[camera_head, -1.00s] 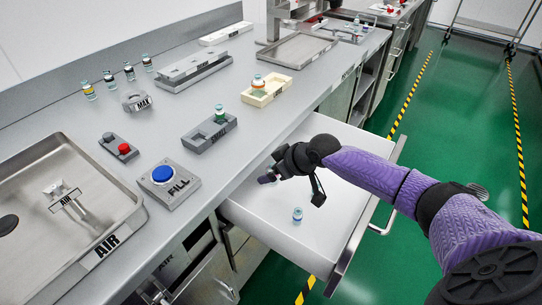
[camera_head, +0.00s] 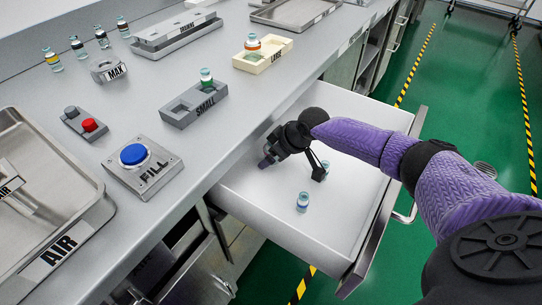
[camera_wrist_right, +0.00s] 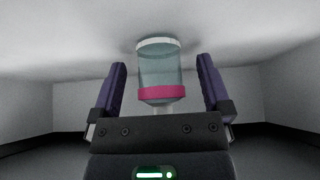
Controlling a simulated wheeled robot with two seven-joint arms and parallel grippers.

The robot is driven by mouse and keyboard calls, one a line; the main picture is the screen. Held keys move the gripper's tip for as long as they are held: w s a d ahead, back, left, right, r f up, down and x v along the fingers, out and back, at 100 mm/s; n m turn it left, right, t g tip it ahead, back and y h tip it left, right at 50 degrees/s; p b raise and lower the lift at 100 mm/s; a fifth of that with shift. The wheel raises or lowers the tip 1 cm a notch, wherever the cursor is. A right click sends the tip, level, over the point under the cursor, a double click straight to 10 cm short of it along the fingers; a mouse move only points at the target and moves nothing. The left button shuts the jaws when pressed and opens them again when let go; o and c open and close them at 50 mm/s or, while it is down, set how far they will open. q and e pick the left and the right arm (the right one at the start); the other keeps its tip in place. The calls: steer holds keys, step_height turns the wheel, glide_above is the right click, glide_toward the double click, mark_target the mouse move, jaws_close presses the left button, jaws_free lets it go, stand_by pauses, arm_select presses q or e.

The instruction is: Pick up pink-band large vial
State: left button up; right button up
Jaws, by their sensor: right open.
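The pink-band large vial (camera_wrist_right: 160,72) is clear, with a pink band and a white end, and shows in the right wrist view. It stands between the two spread fingers of my right gripper (camera_wrist_right: 161,85), with a visible gap on each side. In the head view my right gripper (camera_head: 292,167) is open and low inside the open white drawer (camera_head: 258,200). A small vial top (camera_head: 325,164) shows beside a fingertip there; its band is hidden, so I cannot tell whether it is the pink-band one. My left gripper is not in view.
Another vial (camera_head: 303,202) with a bluish band stands in the drawer near the gripper. On the counter are the FILL button (camera_head: 133,155), the SMALL holder (camera_head: 180,112), the LARGE holder (camera_head: 262,60) and several vials at the back.

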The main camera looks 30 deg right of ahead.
jaws_close()
